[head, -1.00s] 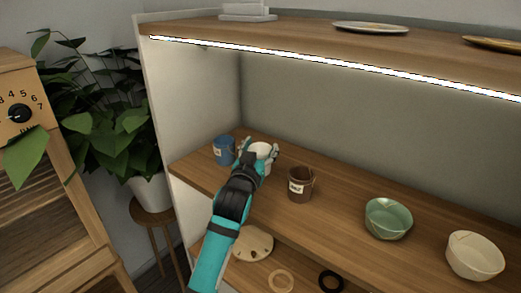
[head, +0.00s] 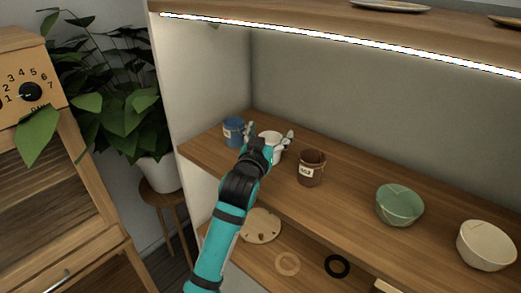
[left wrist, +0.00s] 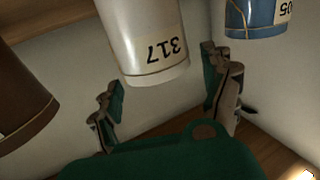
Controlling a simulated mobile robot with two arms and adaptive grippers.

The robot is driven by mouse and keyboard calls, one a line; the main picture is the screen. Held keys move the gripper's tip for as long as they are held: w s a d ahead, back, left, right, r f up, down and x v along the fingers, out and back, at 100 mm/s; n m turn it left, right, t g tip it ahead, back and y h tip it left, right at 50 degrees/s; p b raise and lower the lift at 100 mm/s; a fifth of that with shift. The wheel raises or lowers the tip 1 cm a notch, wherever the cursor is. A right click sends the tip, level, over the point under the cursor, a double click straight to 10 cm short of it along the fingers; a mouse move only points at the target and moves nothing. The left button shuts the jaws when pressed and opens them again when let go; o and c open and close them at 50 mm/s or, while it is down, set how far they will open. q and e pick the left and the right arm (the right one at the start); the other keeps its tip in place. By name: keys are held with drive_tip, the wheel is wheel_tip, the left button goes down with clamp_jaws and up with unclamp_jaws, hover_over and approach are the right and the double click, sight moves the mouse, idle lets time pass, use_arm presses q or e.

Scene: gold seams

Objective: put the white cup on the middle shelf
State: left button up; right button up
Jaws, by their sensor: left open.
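The white cup (head: 269,142) stands upright on the middle shelf (head: 345,189), between a blue cup (head: 234,130) and a brown cup (head: 311,168). In the left wrist view the white cup (left wrist: 145,40) appears upside down, with a label reading 317 and a thin gold line. My left gripper (head: 269,136) is open, one finger on each side of the white cup. In the left wrist view there is a gap between the cup and both fingers of the gripper (left wrist: 163,88). My right gripper is not in view.
A green bowl (head: 400,206) and a cream bowl (head: 486,246) stand further right on the same shelf. Below lie a round wooden disc (head: 261,226) and two rings. The upper shelf (head: 300,22) overhangs. A plant (head: 110,115) stands left of the shelf's side panel.

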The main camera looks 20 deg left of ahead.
use_arm(q)
drive_tip(key=s+b, duration=0.1)
drive_tip(key=s, duration=0.4)
drive_tip(key=s+b, duration=0.1)
drive_tip(key=s, duration=0.4)
drive_tip(key=shift+d, duration=0.2)
drive_tip(key=shift+s+r, duration=0.1)
drive_tip(key=shift+s, duration=0.1)
